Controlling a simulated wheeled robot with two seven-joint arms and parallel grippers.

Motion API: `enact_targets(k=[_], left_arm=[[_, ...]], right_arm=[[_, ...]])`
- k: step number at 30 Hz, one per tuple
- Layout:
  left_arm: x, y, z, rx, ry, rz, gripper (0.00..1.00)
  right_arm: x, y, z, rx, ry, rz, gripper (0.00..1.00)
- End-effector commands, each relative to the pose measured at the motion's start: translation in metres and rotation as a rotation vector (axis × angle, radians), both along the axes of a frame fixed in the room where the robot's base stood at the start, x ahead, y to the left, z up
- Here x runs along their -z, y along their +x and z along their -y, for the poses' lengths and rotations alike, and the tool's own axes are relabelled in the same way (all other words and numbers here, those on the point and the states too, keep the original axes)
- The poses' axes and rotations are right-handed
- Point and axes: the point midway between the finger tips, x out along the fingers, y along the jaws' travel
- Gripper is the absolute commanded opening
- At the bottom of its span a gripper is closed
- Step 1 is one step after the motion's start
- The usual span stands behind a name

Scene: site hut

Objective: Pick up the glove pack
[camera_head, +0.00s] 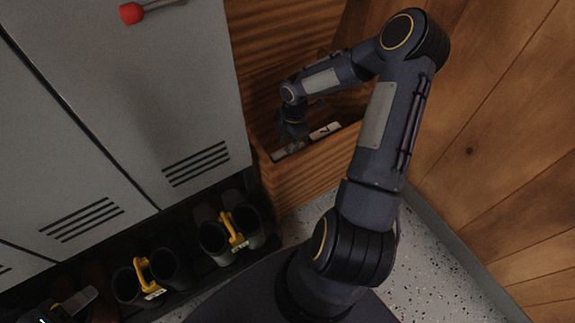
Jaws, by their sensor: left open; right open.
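Two pale packs lie inside an open wooden drawer or box (312,172). One white pack with a dark mark (325,131) is at the right, and another pale pack (288,151) is at the left. I cannot tell which is the glove pack. My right gripper (294,133) is open and points down into the drawer, close above the packs. Its fingertips are small and dark, so contact with a pack cannot be told. My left gripper (62,308) is open at the bottom left corner, partly cut off, away from the drawer.
Grey lockers (135,95) with vents stand at the left, with a red-knobbed handle (131,13) at the top. Several dark boots with yellow tagged clips (235,231) stand on a low shelf below. A wooden wall (500,130) closes the right side. Speckled floor (430,255) is clear.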

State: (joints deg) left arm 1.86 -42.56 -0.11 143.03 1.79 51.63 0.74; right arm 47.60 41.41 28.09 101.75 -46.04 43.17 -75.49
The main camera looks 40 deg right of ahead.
Motion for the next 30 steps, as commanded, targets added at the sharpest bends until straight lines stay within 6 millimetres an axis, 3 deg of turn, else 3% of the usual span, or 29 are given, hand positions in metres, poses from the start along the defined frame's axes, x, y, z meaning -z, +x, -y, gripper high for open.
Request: enact_targets(k=[9,17,26,30], left_arm=[[0.027,0.0,0.0,0.0,0.0,0.0,0.53],[0.026,0.0,0.0,0.0,0.0,0.0,0.53],[0.026,0.0,0.0,0.0,0.0,0.0,0.53],[0.026,0.0,0.0,0.0,0.0,0.0,0.53]], right_arm=[[0.046,0.0,-0.002,0.001,0.001,-0.001,0.43],[0.047,0.001,-0.003,0.001,-0.001,0.0,0.41],[0.047,0.001,-0.003,0.001,0.0,0.0,0.02],[0.046,0.001,-0.003,0.001,0.0,0.001,0.0]])
